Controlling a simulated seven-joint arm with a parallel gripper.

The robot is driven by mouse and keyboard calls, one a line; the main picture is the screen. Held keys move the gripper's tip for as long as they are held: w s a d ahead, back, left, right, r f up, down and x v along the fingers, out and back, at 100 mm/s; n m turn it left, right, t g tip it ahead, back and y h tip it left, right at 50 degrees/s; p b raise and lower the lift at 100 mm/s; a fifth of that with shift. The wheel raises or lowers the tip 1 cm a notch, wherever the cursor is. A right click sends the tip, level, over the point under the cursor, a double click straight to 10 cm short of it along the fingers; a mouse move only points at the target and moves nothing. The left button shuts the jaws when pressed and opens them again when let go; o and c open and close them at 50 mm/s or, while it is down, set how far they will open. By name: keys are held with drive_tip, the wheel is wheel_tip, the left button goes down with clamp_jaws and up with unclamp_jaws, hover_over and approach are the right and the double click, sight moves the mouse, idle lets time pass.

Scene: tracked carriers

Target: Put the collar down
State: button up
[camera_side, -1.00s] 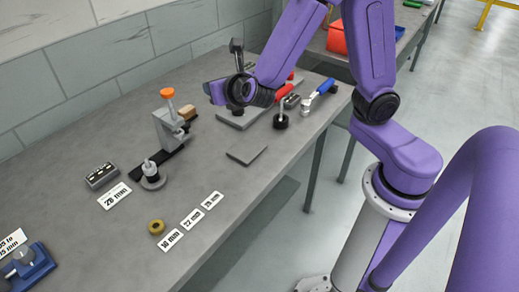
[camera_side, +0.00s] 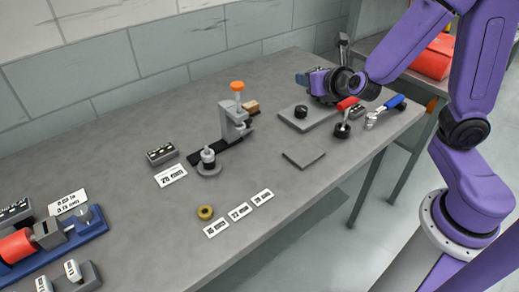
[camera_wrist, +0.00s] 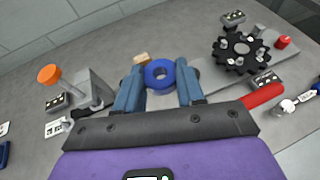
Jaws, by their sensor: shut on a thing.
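A blue ring-shaped collar (camera_wrist: 160,75) sits between the two blue fingers of my gripper (camera_wrist: 159,88) in the wrist view, and the fingers are shut on it. In the side view my gripper (camera_side: 318,84) is over the back right of the bench, close to a grey plate (camera_side: 324,118); the collar cannot be made out there. A brass-coloured ring (camera_side: 205,212) lies on the bench near the front.
A clamp stand with an orange knob (camera_side: 238,86) stands left of my gripper. A black gear (camera_wrist: 232,65), a red handle (camera_wrist: 263,95) and a blue-handled tool (camera_side: 394,102) are to the right. A flat grey plate (camera_side: 304,158) lies in front. The bench middle has bare room.

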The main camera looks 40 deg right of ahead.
sight(206, 148)
drive_tip(key=s+a+f+m+h, duration=0.1)
drive_tip(key=a, duration=0.9)
drive_tip(key=s+a+f+m+g+h, duration=0.1)
drive_tip(key=s+a, duration=0.1)
drive_tip(key=a, duration=0.8)
drive_tip(key=shift+s+a+f+m+h, duration=0.25)
drive_tip(key=shift+a+m+h, duration=0.05)
drive_tip(key=shift+h, duration=0.1)
drive_tip(key=w+a+f, duration=0.2)
drive_tip(key=w+f, duration=0.2)
drive_tip(key=w+a+f, duration=0.2)
drive_tip(key=w+f, duration=0.1)
drive_tip(key=w, duration=0.1)
drive_tip(key=w+a+f, duration=0.2)
drive_tip(key=w+f, duration=0.2)
drive_tip(key=shift+w+a+f, duration=0.15)
drive_tip(key=shift+w+f, duration=0.1)
drive_tip(key=shift+f, duration=0.55)
